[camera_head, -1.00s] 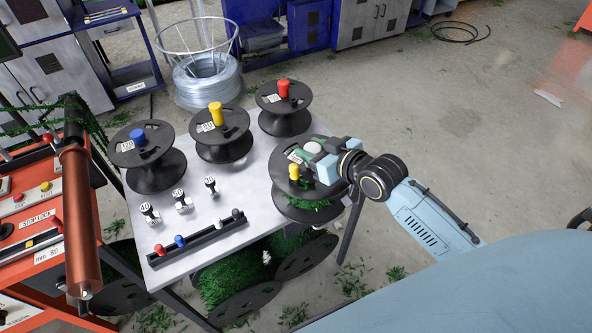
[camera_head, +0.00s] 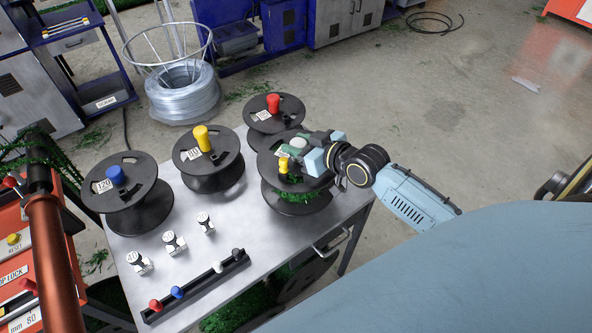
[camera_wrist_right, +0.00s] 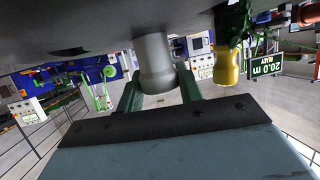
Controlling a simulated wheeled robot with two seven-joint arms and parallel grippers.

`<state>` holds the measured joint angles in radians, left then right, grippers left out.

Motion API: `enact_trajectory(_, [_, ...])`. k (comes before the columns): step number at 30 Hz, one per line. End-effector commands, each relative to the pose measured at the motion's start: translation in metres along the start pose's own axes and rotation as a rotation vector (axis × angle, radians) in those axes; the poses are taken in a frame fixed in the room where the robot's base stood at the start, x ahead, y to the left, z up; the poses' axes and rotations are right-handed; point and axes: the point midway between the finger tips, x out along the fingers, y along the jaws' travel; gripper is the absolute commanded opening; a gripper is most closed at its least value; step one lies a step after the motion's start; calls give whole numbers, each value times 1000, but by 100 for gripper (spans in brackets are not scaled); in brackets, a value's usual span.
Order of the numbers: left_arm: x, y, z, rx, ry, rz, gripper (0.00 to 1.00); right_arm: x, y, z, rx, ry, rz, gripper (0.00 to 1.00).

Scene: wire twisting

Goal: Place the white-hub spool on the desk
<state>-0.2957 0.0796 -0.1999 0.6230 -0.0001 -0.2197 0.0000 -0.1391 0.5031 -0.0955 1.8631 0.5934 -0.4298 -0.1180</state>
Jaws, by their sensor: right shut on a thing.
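The white-hub spool (camera_head: 272,170) is a black-flanged spool with green material wound on it, at the right side of the grey metal desk (camera_head: 240,255). My right gripper (camera_head: 299,147) is shut on its white hub, whose pale cylinder shows between the fingers in the right wrist view (camera_wrist_right: 155,62). My left gripper is not in view.
Blue-hub (camera_head: 116,176), yellow-hub (camera_head: 203,139) and red-hub (camera_head: 273,103) spools stand close by on the desk. Small labelled blocks (camera_head: 172,242) and a black rail with coloured knobs (camera_head: 200,283) lie in front. An orange machine (camera_head: 15,265) is at left.

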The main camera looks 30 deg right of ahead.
Motion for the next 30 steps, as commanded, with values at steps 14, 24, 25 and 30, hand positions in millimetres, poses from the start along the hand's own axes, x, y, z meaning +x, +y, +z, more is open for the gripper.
enact_trajectory(14, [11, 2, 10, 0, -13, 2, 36, 19, 1, 46, 0, 8, 1, 0])
enact_trajectory(24, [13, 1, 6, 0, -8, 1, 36, 23, 1, 57, -2, 10, 2, 0])
enact_trajectory(25, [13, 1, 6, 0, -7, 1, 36, 23, 1, 57, -2, 10, 2, 0])
enact_trajectory(30, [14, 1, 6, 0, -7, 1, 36, 23, 0, 62, -1, 3, 1, 44])
